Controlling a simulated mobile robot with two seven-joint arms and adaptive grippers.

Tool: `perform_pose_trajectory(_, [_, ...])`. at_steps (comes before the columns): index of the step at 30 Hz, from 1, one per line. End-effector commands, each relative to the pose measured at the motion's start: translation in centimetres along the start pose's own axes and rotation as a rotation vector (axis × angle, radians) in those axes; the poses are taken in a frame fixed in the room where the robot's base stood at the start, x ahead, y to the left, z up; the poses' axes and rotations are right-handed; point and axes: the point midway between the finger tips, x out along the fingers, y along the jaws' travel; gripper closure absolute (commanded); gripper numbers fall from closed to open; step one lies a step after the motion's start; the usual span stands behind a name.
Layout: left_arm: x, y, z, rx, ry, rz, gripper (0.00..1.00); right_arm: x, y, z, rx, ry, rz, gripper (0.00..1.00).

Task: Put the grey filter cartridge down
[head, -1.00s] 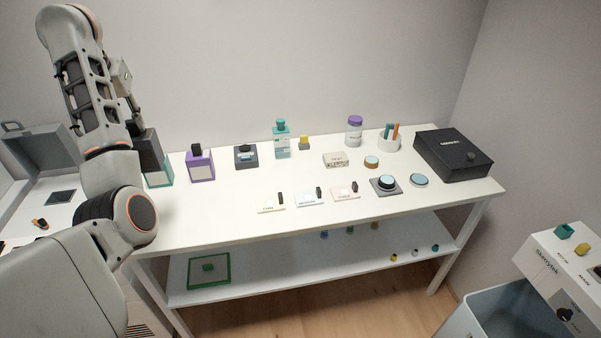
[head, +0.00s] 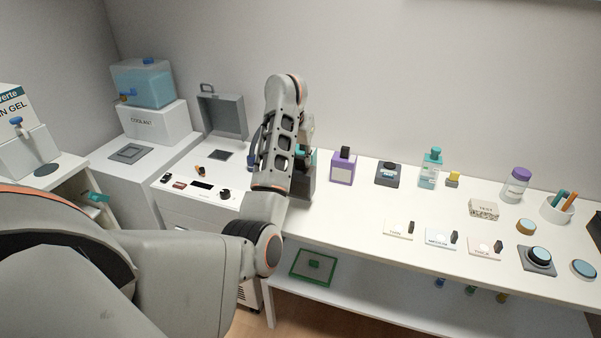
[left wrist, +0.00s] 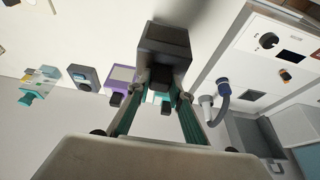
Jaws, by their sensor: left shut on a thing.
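My left gripper (head: 307,143) is at the left end of the white table (head: 350,222), mostly hidden behind my own forearm in the head view. In the left wrist view the gripper (left wrist: 172,94) is shut on the dark handle of the grey filter cartridge (left wrist: 163,42), a dark grey block. In the head view part of the cartridge (head: 306,181) shows right of my wrist, left of the purple box (head: 343,168). A teal-and-white item with a black knob shows between the fingers in the wrist view. I cannot tell whether the cartridge touches the table. My right gripper is out of view.
A device (head: 388,173), a teal bottle (head: 430,168) and label cards (head: 398,229) stand further right on the table. Left of my wrist is a white cabinet with controls (head: 201,186) and an open grey lid (head: 223,117). A blue coolant tank (head: 142,84) stands at the back left.

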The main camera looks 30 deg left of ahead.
Motion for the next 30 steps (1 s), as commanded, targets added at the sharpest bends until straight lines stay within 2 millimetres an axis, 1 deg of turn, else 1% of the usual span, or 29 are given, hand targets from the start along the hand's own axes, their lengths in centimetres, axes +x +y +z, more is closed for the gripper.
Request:
perform_pose_trajectory(5, [1.1, 0.0, 0.5, 0.001, 0.000, -0.001, 1.00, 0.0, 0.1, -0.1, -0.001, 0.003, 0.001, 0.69])
perform_pose_trajectory(9, [3.1, 0.0, 1.3, 0.002, -0.001, -0.001, 1.00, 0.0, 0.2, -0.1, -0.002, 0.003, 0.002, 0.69])
perform_pose_trajectory(12, [4.0, 0.0, 1.6, 0.001, 0.002, 0.000, 1.00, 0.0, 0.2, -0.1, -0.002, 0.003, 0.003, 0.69])
perform_pose_trajectory(15, [4.4, 0.0, 1.8, 0.000, 0.003, 0.000, 1.00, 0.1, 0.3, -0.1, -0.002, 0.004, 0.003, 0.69])
perform_pose_trajectory(21, [4.4, 0.0, 1.7, 0.000, 0.003, 0.000, 1.00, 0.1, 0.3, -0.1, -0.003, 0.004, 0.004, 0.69])
perform_pose_trajectory(26, [4.8, 0.0, 1.9, -0.001, 0.004, 0.001, 1.00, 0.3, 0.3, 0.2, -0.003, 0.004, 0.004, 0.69])
perform_pose_trajectory(27, [4.8, 0.0, 1.9, 0.000, 0.002, 0.000, 0.74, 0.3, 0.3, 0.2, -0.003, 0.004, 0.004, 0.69])
perform_pose_trajectory(28, [4.7, 0.0, 1.9, 0.000, 0.002, 0.000, 0.67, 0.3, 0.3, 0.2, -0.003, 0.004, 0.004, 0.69])
perform_pose_trajectory(29, [4.7, 0.0, 1.9, 0.000, 0.002, 0.000, 0.63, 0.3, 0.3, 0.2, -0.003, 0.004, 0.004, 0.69])
perform_pose_trajectory(30, [4.7, 0.0, 1.9, 0.000, 0.002, 0.000, 0.63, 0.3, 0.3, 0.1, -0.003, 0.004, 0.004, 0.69])
